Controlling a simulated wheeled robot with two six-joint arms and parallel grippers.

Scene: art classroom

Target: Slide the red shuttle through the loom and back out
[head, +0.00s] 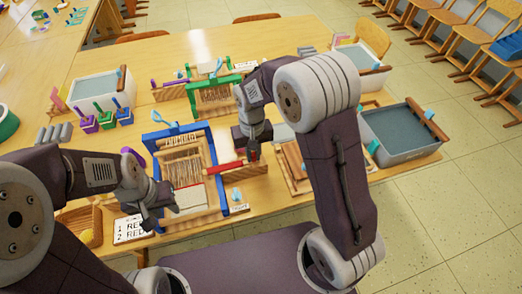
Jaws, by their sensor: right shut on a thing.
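The red shuttle (224,168) is a long red bar at the right side of the blue-framed loom (178,130). Its left end reaches the loom's right side; I cannot tell whether it is inside the threads. My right gripper (253,158) is shut on the shuttle near its right end, to the right of the loom. My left gripper (172,207) is at the loom's front left edge, apart from the shuttle. Its fingers are too small and dark to tell whether they are open.
A green-framed loom (213,80) stands behind. Grey tubs stand at the right (408,153) and back left (92,84). Purple, green and blue tools (105,119) stand at the left.

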